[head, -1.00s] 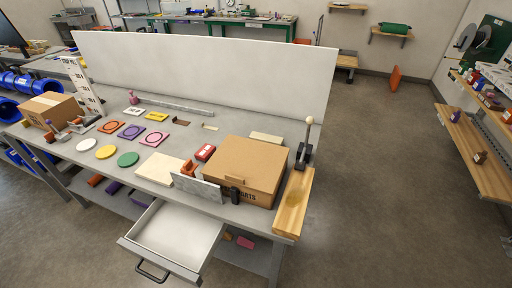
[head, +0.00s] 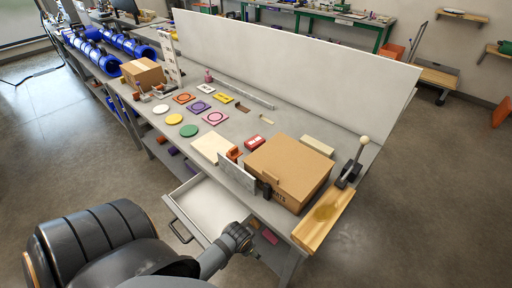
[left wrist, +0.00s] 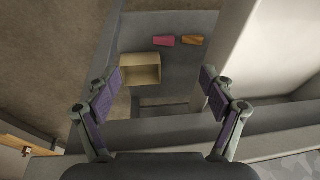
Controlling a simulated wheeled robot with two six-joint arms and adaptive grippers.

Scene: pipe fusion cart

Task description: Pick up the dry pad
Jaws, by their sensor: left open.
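Two small pads lie on the grey lower shelf, a pink one (left wrist: 164,41) and an orange-brown one (left wrist: 193,40) beside it in the left wrist view. The pink pad also shows in the head view (head: 269,237), just right of my left wrist. I cannot tell which pad is the dry pad. My left gripper (left wrist: 160,92) is open and empty, with its fingers apart above the shelf and both pads beyond its tips. In the head view my left arm reaches in beside the open drawer. My right gripper is not in view.
An open drawer (head: 207,207) juts out beside my left arm. The bench top (head: 232,142) above holds a cardboard box (head: 287,170), coloured discs and square tiles. An open-topped beige box (left wrist: 140,69) sits near the pads in the left wrist view.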

